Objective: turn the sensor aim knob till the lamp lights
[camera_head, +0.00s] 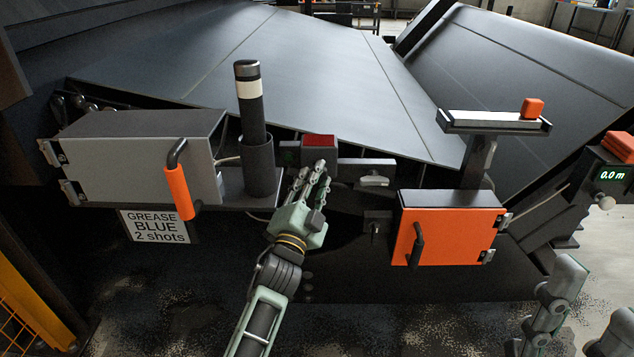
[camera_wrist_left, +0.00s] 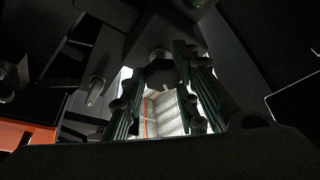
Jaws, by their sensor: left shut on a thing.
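My left gripper (camera_head: 316,180) reaches up to the machine's front, just below a small box with a red top (camera_head: 319,141). In the left wrist view its fingers (camera_wrist_left: 160,88) are closed around a dark, faceted knob (camera_wrist_left: 160,72), which I take to be the sensor aim knob. In the head view the fingers hide the knob. A small dark green round part (camera_head: 289,150) sits left of the red-topped box. I cannot tell whether it is the lamp, and no clear glow shows on it.
A grey cabinet (camera_head: 140,165) with an orange handle and a dark post (camera_head: 249,105) with a white band stand left of my gripper. An orange cabinet (camera_head: 447,232) is to the right. A display reading 0.0 m (camera_head: 612,175) is at the far right.

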